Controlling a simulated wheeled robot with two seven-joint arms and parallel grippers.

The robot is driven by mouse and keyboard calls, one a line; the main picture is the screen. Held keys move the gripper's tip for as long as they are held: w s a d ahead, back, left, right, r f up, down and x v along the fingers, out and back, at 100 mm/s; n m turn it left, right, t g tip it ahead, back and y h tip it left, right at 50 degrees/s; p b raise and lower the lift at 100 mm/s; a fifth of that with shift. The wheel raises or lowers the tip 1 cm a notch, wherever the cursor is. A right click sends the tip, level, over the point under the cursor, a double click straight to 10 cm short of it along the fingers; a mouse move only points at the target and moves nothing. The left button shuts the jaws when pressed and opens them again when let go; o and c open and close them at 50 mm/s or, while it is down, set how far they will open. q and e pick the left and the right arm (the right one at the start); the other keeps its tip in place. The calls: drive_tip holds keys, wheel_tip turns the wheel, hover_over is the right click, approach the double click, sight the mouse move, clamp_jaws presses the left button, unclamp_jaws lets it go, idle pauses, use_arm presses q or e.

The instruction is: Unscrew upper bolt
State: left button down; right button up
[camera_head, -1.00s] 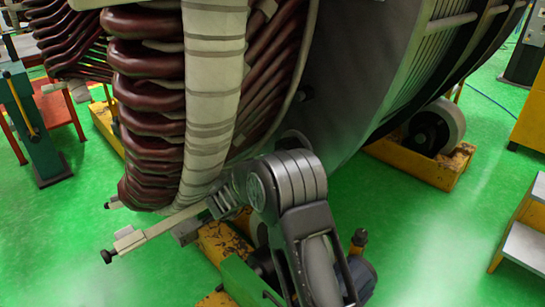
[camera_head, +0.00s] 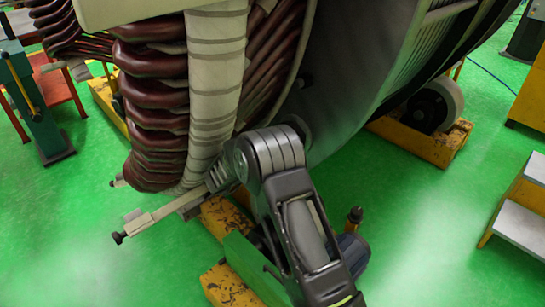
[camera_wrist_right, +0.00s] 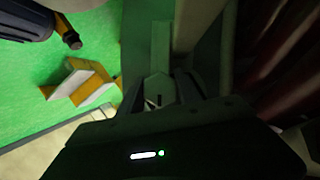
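A pale bar (camera_head: 160,215) sticks out toward the lower left below the stator. A dark bolt or knob (camera_head: 118,237) sits at its outer end, and a similar small dark one (camera_head: 115,183) shows above it at the lower edge of the winding. I cannot tell which is the upper bolt. My right gripper (camera_head: 212,184) is at the inner end of the bar, under the taped coil. In the right wrist view, the gripper (camera_wrist_right: 160,98) has a pale strip (camera_wrist_right: 158,42) ahead of it; the dim picture hides whether the fingers grip it. My left gripper is out of view.
The large stator with dark red windings (camera_head: 150,95) and a taped coil (camera_head: 215,80) is close to my right arm. A yellow roller stand (camera_head: 425,140) is behind, steps (camera_head: 520,215) are at the right. Green floor at lower left is open.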

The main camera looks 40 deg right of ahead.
drive_tip(key=o, duration=0.5)
drive_tip(key=shift+c, duration=0.2)
drive_tip(key=v, duration=0.8)
drive_tip(key=shift+b, duration=0.3)
